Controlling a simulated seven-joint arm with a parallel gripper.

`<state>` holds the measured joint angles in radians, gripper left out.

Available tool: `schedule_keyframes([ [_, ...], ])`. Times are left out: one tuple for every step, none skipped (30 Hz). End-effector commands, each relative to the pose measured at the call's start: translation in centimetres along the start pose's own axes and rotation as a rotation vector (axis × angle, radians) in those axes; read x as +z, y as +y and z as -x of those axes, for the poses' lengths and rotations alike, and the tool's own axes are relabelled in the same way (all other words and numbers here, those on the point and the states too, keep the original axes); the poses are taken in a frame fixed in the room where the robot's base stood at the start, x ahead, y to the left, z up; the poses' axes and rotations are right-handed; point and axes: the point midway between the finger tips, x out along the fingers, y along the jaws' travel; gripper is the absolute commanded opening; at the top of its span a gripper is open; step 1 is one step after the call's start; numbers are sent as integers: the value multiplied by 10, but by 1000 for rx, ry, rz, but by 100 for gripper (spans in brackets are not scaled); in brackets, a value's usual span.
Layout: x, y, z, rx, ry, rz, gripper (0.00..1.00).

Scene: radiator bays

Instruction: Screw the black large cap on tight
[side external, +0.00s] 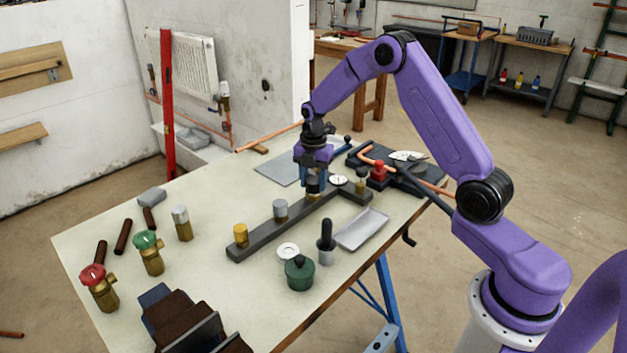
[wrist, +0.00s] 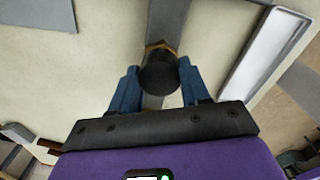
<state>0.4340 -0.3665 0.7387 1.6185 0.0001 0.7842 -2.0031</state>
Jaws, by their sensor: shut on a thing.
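The black large cap (side external: 313,187) sits on a brass fitting (side external: 313,197) on the long dark rail (side external: 265,240). In the wrist view the black cap (wrist: 159,76) lies between my two blue fingers, with a brass hex edge (wrist: 160,46) showing just beyond it. My gripper (side external: 314,181) points straight down over the rail and is shut on the cap. The cap looks upright and in line with the fitting. The thread and any gap under the cap cannot be made out.
The rail also carries a grey-capped fitting (side external: 280,210) and a yellow one (side external: 241,235). A red-topped part (side external: 378,174) stands to the right. A grey tray (side external: 362,229), a black-handled tool (side external: 326,242) and a green pot (side external: 299,273) stand in front. Valves (side external: 99,287) stand at left.

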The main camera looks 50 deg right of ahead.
Motion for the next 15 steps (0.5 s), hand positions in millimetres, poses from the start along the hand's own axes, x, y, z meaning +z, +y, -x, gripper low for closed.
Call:
schedule_keyframes([
  [0, 0, 0, 0, 0, -58, 7],
  [0, 0, 0, 0, 0, -95, 7],
  [0, 0, 0, 0, 0, -144, 7],
  [0, 0, 0, 0, 0, -181, 7],
  [0, 0, 0, 0, 0, -217, 7],
  [0, 0, 0, 0, 0, -265, 7],
  [0, 0, 0, 0, 0, -302, 7],
  [0, 0, 0, 1, 0, -338, 7],
  [0, 0, 0, 1, 0, -387, 7],
  [0, 0, 0, 1, 0, -424, 7],
  [0, 0, 0, 1, 0, -460, 7],
  [0, 0, 0, 1, 0, -509, 7],
  [0, 0, 0, 1, 0, -546, 7],
  [0, 0, 0, 1, 0, -582, 7],
  [0, 0, 0, 1, 0, -631, 7],
])
